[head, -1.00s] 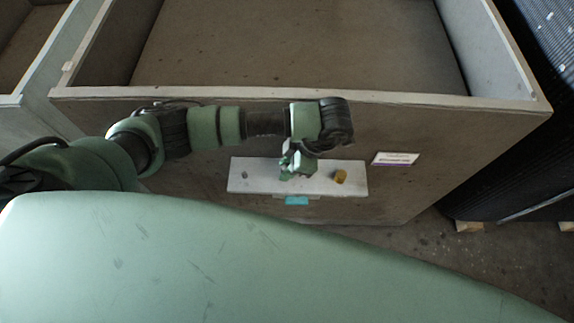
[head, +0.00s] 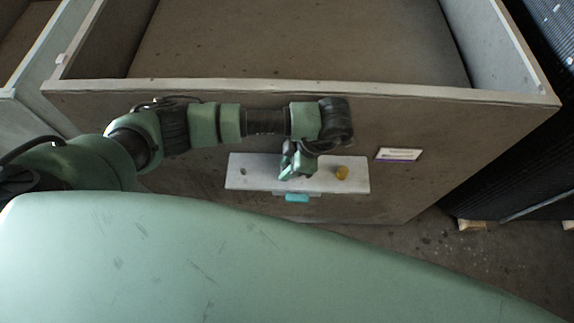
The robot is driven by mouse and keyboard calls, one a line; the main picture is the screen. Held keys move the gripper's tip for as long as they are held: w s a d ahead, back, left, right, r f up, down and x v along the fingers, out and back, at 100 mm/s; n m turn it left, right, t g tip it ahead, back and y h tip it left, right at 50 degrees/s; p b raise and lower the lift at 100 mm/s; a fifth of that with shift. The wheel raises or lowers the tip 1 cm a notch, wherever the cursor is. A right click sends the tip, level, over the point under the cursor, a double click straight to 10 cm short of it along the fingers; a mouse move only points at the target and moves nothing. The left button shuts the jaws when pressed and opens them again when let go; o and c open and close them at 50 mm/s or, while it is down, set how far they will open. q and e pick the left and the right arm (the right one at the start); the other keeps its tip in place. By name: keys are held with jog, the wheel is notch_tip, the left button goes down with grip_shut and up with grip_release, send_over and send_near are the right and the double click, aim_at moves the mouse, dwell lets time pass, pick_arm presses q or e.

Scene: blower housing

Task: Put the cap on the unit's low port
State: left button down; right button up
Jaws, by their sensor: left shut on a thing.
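A pale panel (head: 260,177) stands out low on the front wall of the large bin. A small grey stub (head: 243,171) is near its left end, and a yellow-brown round fitting (head: 342,172) is near its right end. I cannot tell which of these is the low port. My left gripper (head: 285,176) points down in front of the panel's middle, between the two. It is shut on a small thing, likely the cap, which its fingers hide. My right gripper is not in view.
A teal piece (head: 297,197) sits just under the panel. A white label (head: 398,154) is on the wall to the right. My pale green body covers the lower part of the view. The large bin (head: 300,88) looks empty. Dark ribbed stock (head: 530,150) stands at the right.

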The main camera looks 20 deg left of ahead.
pick_arm(q)
jog(key=c, duration=1.1)
grip_release()
jog(key=shift+f, duration=0.1)
jog(key=shift+o, duration=0.2)
jog(key=v, duration=0.7)
jog(key=shift+r, duration=0.4)
jog(key=shift+d+f, duration=0.1)
